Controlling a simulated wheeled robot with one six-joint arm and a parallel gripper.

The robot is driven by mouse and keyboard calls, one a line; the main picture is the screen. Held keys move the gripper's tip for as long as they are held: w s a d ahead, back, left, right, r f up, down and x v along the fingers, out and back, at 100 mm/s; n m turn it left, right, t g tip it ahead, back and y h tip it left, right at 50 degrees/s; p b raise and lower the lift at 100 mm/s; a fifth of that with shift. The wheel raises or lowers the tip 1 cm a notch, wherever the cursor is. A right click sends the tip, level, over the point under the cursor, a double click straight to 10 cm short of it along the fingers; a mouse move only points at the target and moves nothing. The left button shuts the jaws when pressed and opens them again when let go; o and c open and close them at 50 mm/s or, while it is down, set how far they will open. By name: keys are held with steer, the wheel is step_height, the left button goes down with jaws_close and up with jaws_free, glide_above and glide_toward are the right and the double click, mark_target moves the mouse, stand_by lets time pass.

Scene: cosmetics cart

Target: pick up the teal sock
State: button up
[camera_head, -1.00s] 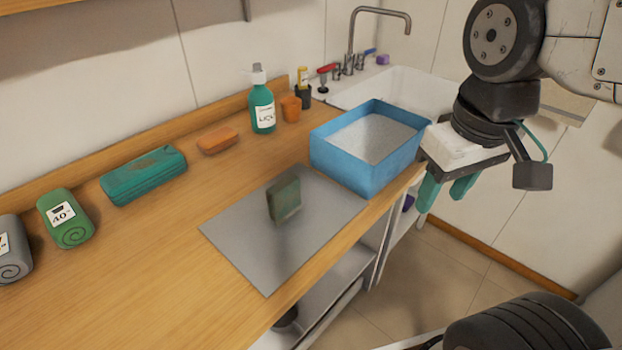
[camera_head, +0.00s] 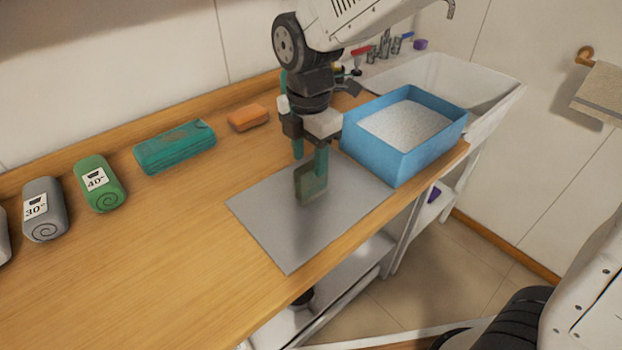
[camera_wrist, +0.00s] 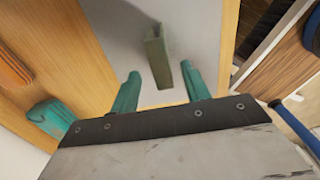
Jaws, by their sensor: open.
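A dull green-teal, flat, folded piece (camera_head: 305,186) stands upright on the grey mat; it is the likeliest teal sock, though its cloth is hard to make out. It also shows in the wrist view (camera_wrist: 158,62), between and beyond the fingertips. My gripper (camera_head: 310,158) points down just over this piece, with teal fingers apart and nothing held. In the head view one finger overlaps the piece's top edge; I cannot tell whether they touch. Both fingers show in the wrist view (camera_wrist: 160,75).
The grey mat (camera_head: 275,225) lies on the wooden counter. A blue bin (camera_head: 400,160) with white grains stands close right of my gripper, before the sink (camera_head: 480,85). A teal case (camera_head: 175,147), an orange block (camera_head: 248,117), a green roll (camera_head: 102,185) and a grey roll (camera_head: 45,210) line the left.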

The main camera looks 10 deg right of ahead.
mark_target(311, 181)
steer(key=f, duration=0.5)
steer(key=shift+d+f, duration=0.25)
steer(key=shift+f, duration=0.05)
steer(key=shift+w, duration=0.1)
jaws_close()
